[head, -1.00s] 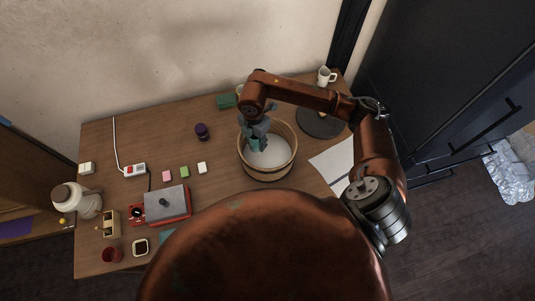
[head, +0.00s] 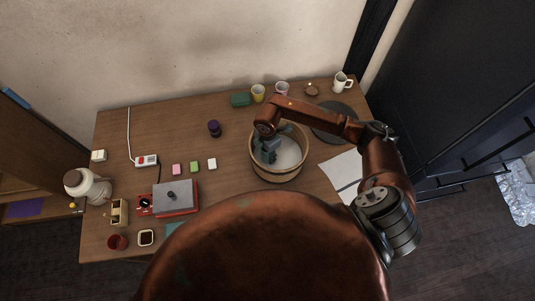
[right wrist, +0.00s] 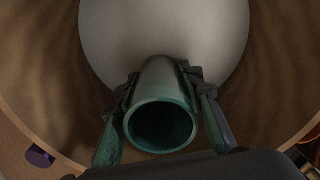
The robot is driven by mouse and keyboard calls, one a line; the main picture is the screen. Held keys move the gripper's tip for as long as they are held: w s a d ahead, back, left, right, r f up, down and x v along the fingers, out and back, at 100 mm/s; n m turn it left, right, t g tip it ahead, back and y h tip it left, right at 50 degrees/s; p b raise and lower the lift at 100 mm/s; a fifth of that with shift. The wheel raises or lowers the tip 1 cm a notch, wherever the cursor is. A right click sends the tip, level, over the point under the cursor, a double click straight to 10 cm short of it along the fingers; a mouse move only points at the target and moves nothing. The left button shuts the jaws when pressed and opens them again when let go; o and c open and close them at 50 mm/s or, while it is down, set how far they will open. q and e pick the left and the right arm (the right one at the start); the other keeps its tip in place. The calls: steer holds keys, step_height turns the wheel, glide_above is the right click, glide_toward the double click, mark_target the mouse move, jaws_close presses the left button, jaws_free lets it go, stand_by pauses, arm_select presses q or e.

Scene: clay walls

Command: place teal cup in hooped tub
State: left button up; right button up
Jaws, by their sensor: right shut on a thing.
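The hooped tub (head: 278,176) is a round wooden tub with a pale inner floor, on the right half of the table. My right gripper (head: 267,155) reaches down inside the tub, near its left side. In the right wrist view my right gripper (right wrist: 163,105) is shut on the teal cup (right wrist: 160,115), with one finger on each side of it. The cup's open mouth faces the camera, and the pale tub floor (right wrist: 165,30) shows beyond it. I cannot tell whether the cup touches the floor. In the head view the gripper mostly hides the cup. My left gripper is not in view.
A yellow cup (head: 258,93), a pink cup (head: 282,88) and a white mug (head: 342,82) stand along the back. A dark round mat (head: 335,128) and white paper (head: 342,170) lie right of the tub. A purple jar (head: 214,128) stands left of it.

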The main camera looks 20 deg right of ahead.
steer(key=shift+f, duration=0.2)
steer(key=shift+f, duration=0.2)
steer(key=o, duration=1.3)
steer(key=shift+c, duration=0.2)
step_height(320, 180, up, 12)
steer(key=shift+r, duration=0.25)
